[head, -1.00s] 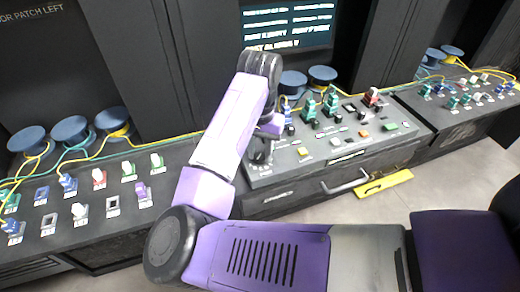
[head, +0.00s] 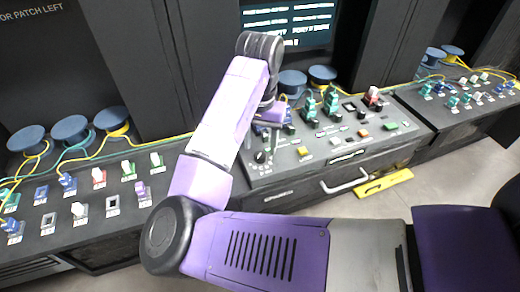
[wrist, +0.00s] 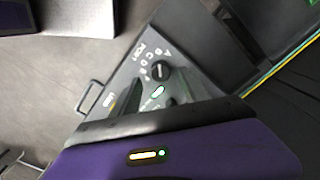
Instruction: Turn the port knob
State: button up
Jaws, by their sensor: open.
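The port knob (wrist: 160,71) is a round black dial with a light pointer mark, on the sloping grey console panel beside the PORT label and printed letters. In the head view the knob (head: 261,156) shows at the console's left end, uncovered. My gripper (wrist: 156,93) is open and empty in the wrist view, its two dark fingers apart and the knob beyond their tips. In the head view my gripper (head: 271,113) is above and behind the knob, partly hidden by my arm. I see no contact with the knob.
The console (head: 350,155) carries teal connectors (head: 331,100), a red-topped part (head: 373,96) and coloured buttons. A drawer handle (head: 345,183) juts from its front. A screen (head: 288,25) stands behind. Patch benches with blue spools and yellow cables flank the console.

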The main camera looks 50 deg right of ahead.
aim_at(260, 154)
jog(key=shift+r, duration=2.25)
